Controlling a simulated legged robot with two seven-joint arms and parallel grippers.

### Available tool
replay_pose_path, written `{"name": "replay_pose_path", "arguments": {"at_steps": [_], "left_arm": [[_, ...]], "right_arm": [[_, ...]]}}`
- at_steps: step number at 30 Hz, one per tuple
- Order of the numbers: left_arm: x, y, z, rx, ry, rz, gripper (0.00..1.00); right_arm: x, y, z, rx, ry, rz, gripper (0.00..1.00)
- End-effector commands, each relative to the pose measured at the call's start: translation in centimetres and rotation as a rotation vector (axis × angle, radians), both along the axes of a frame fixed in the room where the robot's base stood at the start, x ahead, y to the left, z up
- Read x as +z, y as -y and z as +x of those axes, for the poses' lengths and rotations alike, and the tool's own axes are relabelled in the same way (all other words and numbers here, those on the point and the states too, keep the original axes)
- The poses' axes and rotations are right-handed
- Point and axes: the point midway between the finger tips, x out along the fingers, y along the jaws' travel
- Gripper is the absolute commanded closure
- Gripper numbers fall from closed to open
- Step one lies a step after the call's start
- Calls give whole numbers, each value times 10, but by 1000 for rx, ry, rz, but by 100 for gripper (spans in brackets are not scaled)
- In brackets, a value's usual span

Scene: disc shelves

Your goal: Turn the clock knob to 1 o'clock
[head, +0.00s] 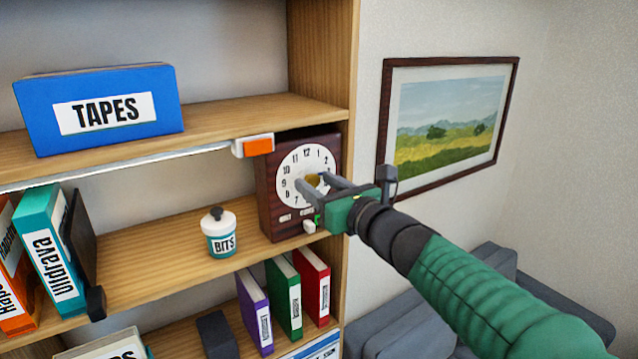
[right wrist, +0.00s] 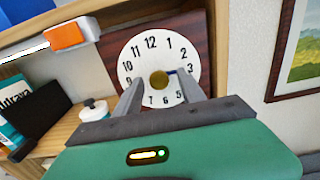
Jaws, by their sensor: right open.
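The clock (head: 265,195) is a dark wooden box with a white round dial on the middle shelf. It also shows in the right wrist view (right wrist: 202,35). In the head view the knob (head: 313,179) is partly hidden by my fingers. My right gripper (head: 303,181) is open at the dial, with one finger on each side of the knob. I cannot tell whether the fingers touch it. My left gripper is not in view.
An orange-and-white block (head: 253,146) is at the upper shelf's edge, beside the clock's top. A white BITS jar (head: 219,233) stands left of the clock. A blue TAPES box (head: 100,105) is above; binders (head: 284,298) stand below. A framed picture (head: 448,115) hangs at right.

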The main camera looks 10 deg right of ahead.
Motion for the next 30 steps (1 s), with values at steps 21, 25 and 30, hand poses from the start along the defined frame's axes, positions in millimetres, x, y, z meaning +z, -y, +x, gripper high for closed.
{"name": "replay_pose_path", "arguments": {"at_steps": [21,25,30], "left_arm": [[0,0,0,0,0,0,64],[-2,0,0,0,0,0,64],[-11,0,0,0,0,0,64]], "right_arm": [[-1,0,2,0,-1,0,100],[-2,0,2,-1,2,-8,100],[-4,0,2,0,17,-46,100]]}}
